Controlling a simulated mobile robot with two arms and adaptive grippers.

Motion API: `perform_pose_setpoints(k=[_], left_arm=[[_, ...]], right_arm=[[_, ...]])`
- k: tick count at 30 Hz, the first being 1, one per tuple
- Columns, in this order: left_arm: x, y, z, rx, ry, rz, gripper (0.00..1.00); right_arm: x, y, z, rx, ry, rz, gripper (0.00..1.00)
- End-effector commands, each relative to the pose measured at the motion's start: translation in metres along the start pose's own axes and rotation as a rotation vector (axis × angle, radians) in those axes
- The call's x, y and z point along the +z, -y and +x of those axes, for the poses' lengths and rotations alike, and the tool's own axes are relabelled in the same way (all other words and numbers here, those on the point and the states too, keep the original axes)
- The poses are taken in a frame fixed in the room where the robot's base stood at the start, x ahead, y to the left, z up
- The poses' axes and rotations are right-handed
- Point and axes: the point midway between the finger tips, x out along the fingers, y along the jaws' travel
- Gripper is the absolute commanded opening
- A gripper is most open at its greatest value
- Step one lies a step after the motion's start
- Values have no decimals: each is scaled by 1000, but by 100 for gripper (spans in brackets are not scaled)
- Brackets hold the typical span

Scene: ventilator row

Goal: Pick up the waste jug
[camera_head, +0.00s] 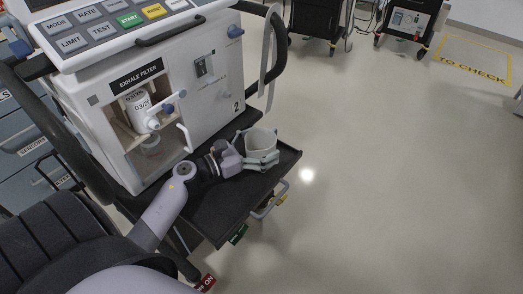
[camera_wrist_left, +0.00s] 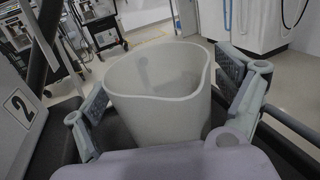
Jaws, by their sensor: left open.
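The waste jug is a pale, open-topped vessel (camera_head: 261,142) standing upright on the dark shelf (camera_head: 215,212) of the ventilator cart. It fills the middle of the left wrist view (camera_wrist_left: 158,95), and its inside looks empty. My left gripper (camera_head: 262,160) is at the jug, with one finger on each side of it. In the left wrist view the fingers stand open around the jug, and a gap shows beside the upper wall on each side. Whether the lower finger parts touch the jug is hidden. My right gripper is not in view.
The ventilator (camera_head: 200,75) marked 2 stands close behind the arm, with an exhale filter canister (camera_head: 140,108) in its open bay. A handle (camera_head: 270,203) sticks out at the shelf's front edge. Other carts (camera_head: 412,22) stand farther back. The floor at right is clear.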

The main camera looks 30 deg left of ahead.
Motion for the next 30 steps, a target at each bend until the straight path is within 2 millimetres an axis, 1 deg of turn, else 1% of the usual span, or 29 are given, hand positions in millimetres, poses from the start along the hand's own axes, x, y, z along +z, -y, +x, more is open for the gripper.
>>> perform_pose_setpoints(k=[2, 26, 30], left_arm=[[0, 0, 0, 0, 0, 0, 90], [0, 0, 0, 0, 0, -1, 37], [0, 0, 0, 0, 1, -1, 36]], right_arm=[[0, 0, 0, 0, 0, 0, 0], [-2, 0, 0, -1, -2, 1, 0], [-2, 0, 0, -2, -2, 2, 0]])
